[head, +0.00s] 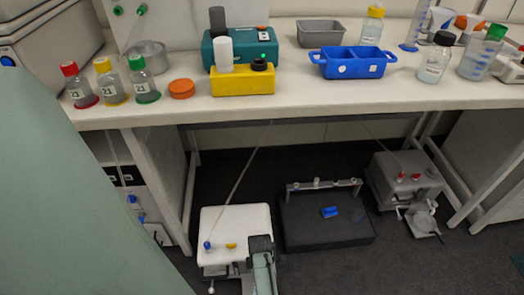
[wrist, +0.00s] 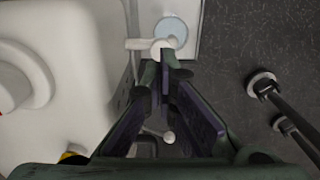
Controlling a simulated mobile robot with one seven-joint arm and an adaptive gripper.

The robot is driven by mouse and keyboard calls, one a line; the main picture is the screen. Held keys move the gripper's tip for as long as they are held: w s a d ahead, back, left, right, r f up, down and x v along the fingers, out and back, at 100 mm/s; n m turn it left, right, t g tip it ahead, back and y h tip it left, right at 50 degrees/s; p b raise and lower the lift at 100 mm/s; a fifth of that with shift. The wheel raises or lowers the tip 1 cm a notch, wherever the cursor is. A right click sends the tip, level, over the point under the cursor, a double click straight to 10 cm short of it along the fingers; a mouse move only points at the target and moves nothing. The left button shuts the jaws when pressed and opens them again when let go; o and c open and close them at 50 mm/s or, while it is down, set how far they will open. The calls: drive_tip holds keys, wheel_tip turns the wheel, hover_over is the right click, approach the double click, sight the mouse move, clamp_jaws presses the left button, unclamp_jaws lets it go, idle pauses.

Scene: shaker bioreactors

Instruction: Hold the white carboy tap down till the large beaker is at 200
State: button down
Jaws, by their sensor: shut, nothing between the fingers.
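The white carboy (head: 234,222) stands on the floor under the bench, with a blue fitting and a yellow piece on top. Its white side fills the left of the wrist view (wrist: 75,65). A white tap (wrist: 148,44) sticks out from it, just beyond my fingertips. My gripper (wrist: 163,75) is shut and empty; I cannot tell whether it touches the tap. A round pale-blue surface (wrist: 172,29), apparently the large beaker seen from above, lies by the tap's end. Its scale and level cannot be read. In the head view my arm hides this side.
The bench (head: 300,108) overhangs, carrying bottles, a blue tray (head: 352,62) and a yellow block (head: 243,82). Dark floor lies in front.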

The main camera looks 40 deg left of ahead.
wheel_tip(320, 180, up, 7)
idle(0.3)
drive_tip(key=shift+a, duration=0.1)
idle(0.7)
